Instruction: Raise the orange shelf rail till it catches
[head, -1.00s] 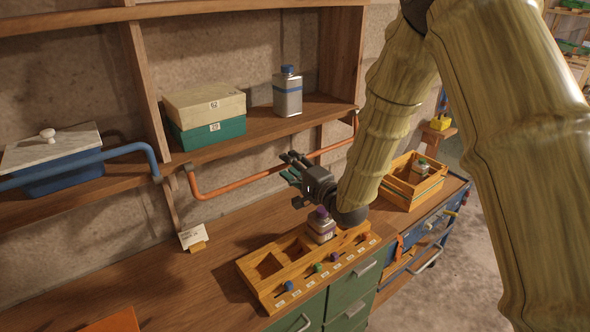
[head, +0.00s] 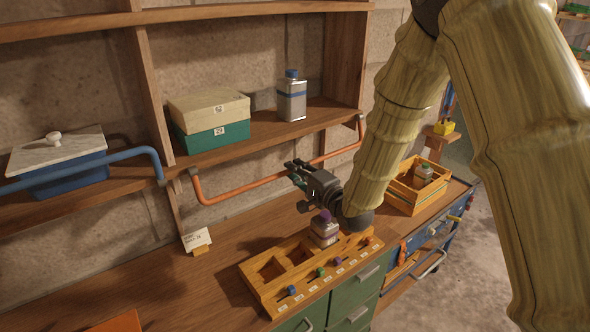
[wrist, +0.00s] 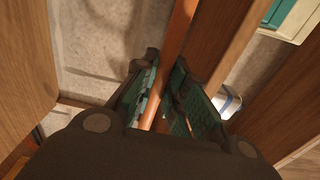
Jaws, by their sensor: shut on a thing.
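The orange shelf rail (head: 240,190) hangs below the front of the wooden shelf, its two ends bent up toward the shelf edge. My gripper (head: 295,173) is at the middle to right part of its long bar. In the wrist view the rail (wrist: 181,28) runs down between the green-padded fingers of my gripper (wrist: 164,75), which are closed around it. The fingers hide part of the bar in the head view.
A green and cream box (head: 209,119) and a bottle (head: 292,98) stand on the shelf above. A blue rail (head: 90,167) is at left. Below my gripper, a wooden rack (head: 263,287) holds a purple-capped bottle (head: 324,232). A slatted crate (head: 408,199) stands at right.

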